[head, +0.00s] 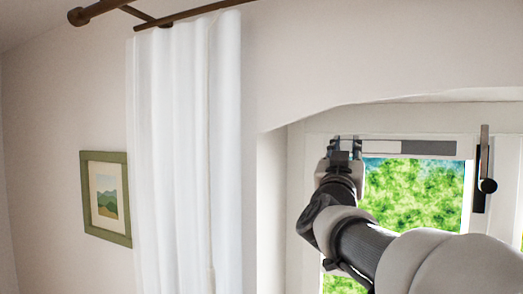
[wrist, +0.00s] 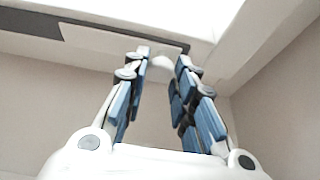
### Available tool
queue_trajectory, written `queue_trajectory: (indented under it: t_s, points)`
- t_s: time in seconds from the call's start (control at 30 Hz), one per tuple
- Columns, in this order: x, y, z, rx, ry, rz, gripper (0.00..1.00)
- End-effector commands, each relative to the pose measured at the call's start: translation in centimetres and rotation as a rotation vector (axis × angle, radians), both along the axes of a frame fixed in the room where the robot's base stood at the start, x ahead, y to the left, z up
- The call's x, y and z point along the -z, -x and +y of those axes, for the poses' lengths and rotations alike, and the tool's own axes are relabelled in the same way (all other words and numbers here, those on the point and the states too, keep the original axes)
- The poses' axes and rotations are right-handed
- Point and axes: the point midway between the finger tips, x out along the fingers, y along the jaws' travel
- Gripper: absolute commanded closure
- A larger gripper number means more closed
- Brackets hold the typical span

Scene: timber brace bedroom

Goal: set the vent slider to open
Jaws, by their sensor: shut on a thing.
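The vent (head: 414,147) is a narrow strip along the top of the window frame, with a light grey part and a dark grey part showing right of my gripper. My gripper (head: 345,146) is at the strip's left end and hides that end in the head view. In the wrist view, a small white knob, seemingly the vent slider (wrist: 163,66), sits between my fingertips (wrist: 163,60).
A dark window handle (head: 482,180) is at the right of the frame. Green foliage shows through the glass (head: 420,185). A white curtain (head: 185,150) hangs left of the window recess. A green-framed picture (head: 106,198) is on the wall further left.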

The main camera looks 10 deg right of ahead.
Motion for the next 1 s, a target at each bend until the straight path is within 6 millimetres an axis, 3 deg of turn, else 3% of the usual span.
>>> queue_trajectory:
  t_s: [0.47,0.8,1.0]
  points:
    - [0.1,0.2,-0.4,0.002,0.000,-0.001,1.00]
    - [0.5,4.5,-6.7,0.008,0.002,-0.006,1.00]
    - [0.2,5.7,-8.5,0.002,0.000,-0.004,1.00]
